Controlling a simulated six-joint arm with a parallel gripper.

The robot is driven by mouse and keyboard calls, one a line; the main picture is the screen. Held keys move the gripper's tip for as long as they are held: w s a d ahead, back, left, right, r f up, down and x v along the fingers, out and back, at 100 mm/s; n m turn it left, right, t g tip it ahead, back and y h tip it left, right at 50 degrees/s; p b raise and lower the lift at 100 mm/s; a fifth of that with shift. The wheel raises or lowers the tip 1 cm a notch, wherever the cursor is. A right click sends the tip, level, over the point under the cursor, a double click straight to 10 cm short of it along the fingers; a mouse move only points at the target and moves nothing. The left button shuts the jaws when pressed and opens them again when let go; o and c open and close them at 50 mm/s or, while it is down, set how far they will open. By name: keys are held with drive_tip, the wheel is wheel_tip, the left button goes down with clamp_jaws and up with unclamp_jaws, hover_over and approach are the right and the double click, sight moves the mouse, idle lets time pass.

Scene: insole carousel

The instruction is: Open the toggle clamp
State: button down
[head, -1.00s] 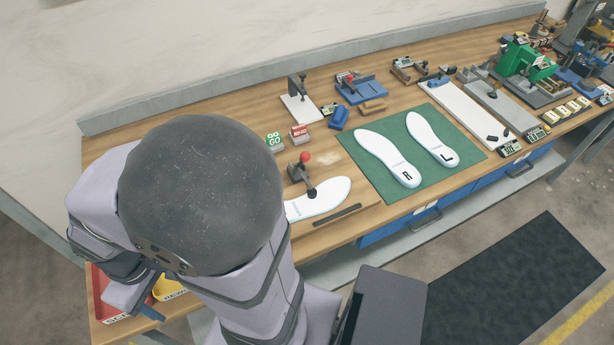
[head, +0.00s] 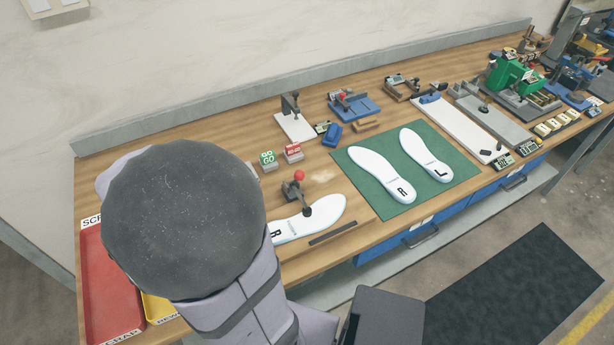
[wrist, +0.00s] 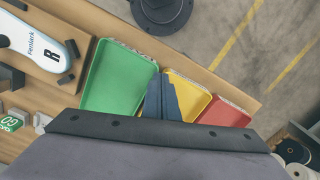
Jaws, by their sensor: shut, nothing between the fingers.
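The toggle clamp (head: 296,190) is dark with a red ball knob on its handle, and it stands on the workbench in the head view. Its handle points up, and its pad end sits over a white insole (head: 330,208) marked R. I cannot tell whether the pad presses on it. This insole (wrist: 36,38) also shows at the upper left of the wrist view. My gripper (wrist: 162,98) is shut and empty, above the green and yellow trays and well away from the clamp. In the head view my arm hides the gripper.
A green tray (wrist: 118,78), a yellow tray (wrist: 190,97) and a red tray (head: 108,285) lie near the bench end. GO and NO-GO blocks (head: 267,158) stand behind the clamp. A green mat (head: 440,190) with two insoles lies to its right.

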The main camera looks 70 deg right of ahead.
drive_tip(key=s+d+r+m+h, duration=0.1)
drive_tip(key=s+d+m, duration=0.3)
drive_tip(key=d, duration=0.3)
drive_tip(key=s+d+r+m+b, duration=0.1)
drive_tip(key=s+d+r+m, duration=0.2)
drive_tip(key=d, duration=0.5)
drive_tip(key=s+d+m+h, duration=0.1)
drive_tip(key=s+d+m, duration=0.35)
drive_tip(key=d, duration=0.25)
drive_tip(key=s+d+r+m, duration=0.3)
drive_tip(key=r+m, duration=0.2)
drive_tip(key=m, duration=0.7)
drive_tip(key=s+d+r+m, duration=0.2)
drive_tip(key=r+m, duration=0.3)
drive_tip(key=m, duration=0.7)
drive_tip(key=shift+s+d+g+y, duration=0.3)
drive_tip(key=shift+s+d, duration=0.1)
drive_tip(key=shift+s, duration=0.05)
drive_tip(key=shift+f, duration=0.15)
wheel_tip(320, 180, down, 8)
drive_tip(key=w+d+p, duration=0.2)
drive_tip(key=p, duration=0.2)
drive_tip(key=shift+w+d+f, duration=0.25)
drive_tip(key=shift+w, duration=0.15)
